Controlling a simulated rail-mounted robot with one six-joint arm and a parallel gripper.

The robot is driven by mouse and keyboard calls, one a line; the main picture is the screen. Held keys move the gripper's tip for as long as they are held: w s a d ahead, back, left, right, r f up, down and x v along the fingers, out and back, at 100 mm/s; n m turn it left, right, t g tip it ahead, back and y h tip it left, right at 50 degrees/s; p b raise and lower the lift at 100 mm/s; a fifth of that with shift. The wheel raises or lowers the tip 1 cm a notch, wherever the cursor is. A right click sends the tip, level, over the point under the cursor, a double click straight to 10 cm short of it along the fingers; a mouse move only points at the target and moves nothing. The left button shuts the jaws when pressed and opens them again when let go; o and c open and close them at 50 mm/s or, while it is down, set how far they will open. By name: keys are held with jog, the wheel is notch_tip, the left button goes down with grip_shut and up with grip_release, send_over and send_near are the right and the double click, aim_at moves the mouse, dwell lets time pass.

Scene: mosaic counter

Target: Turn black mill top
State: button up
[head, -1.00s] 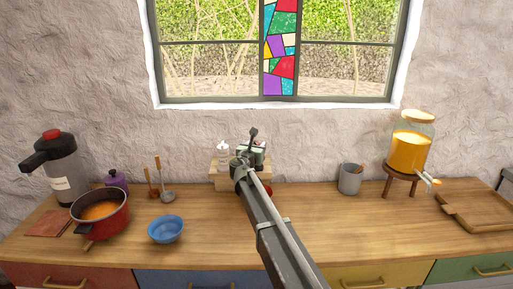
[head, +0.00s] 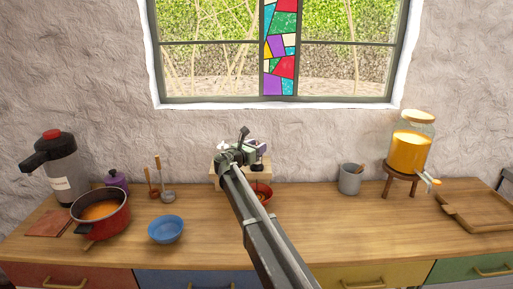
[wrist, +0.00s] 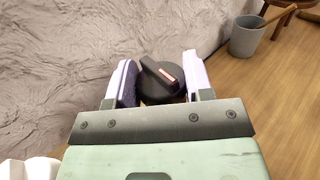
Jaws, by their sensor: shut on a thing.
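The black mill top (wrist: 161,80) is a round dark knob with a raised ridge and a pale pinkish mark, seen in the wrist view. My gripper (wrist: 160,78) is shut on it, with one pale finger on each side. In the head view my gripper (head: 258,147) is over the small wooden stand (head: 219,171) by the wall, and a dark part of the black mill (head: 257,167) shows below the fingers. My arm hides much of the stand, and the mill's body is mostly hidden.
A red bowl (head: 263,191) is partly behind my arm. A grey cup (head: 349,179) and a juice dispenser (head: 410,150) stand to the right. A blue bowl (head: 166,229), a red pot (head: 100,214) and a flask (head: 58,168) are left. The front counter is mostly clear.

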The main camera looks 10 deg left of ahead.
jog(key=o, duration=0.9)
jog(key=shift+s, duration=0.1)
jog(key=v, duration=1)
jog(key=shift+s+a, duration=0.25)
jog(key=shift+a, duration=0.05)
